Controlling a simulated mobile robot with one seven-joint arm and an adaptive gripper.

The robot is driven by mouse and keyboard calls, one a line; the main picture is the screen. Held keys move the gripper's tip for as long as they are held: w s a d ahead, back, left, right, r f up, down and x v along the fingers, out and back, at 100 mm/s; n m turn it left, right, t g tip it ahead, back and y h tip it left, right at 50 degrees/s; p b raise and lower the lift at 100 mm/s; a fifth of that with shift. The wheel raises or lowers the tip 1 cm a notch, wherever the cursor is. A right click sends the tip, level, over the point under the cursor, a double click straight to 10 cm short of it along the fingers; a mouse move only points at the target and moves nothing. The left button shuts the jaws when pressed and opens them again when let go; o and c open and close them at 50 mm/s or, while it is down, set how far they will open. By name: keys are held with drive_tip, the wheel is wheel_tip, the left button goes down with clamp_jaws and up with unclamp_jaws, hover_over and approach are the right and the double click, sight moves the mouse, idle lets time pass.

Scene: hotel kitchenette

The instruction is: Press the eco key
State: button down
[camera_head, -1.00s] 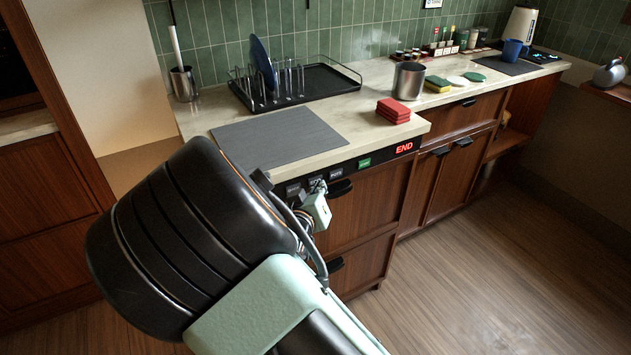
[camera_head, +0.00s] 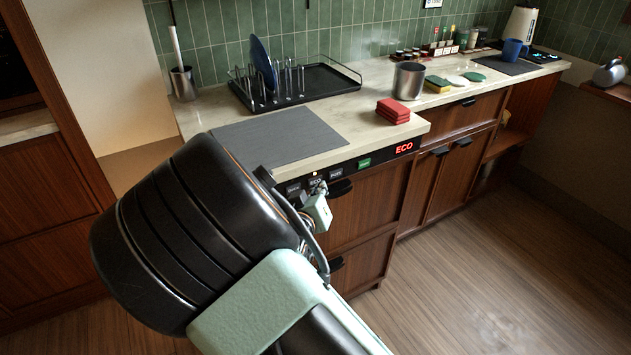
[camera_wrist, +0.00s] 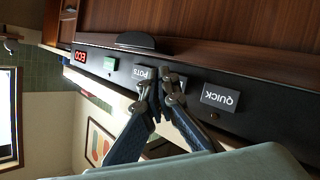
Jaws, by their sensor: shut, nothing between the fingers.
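The eco key (camera_head: 316,181) sits in the dark control strip under the counter edge, between two other grey keys. A small light glows just above it. The red display (camera_head: 404,148) reads ECO and also shows in the wrist view (camera_wrist: 80,57). My gripper (camera_head: 320,193) is shut and empty, with its tips right at the eco key. In the wrist view my gripper (camera_wrist: 161,86) covers most of that key, between the POTS key (camera_wrist: 145,73) and the QUICK key (camera_wrist: 220,97). I cannot tell whether the tips touch it.
A green key (camera_head: 364,162) lies farther right on the strip. A dark handle (camera_head: 341,188) sticks out just below the keys. The floor at right is clear.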

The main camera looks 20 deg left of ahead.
drive_tip(key=shift+s+d, duration=0.2)
drive_tip(key=shift+d, duration=0.05)
drive_tip(key=shift+s+d, duration=1.65)
drive_tip(key=shift+d, duration=0.25)
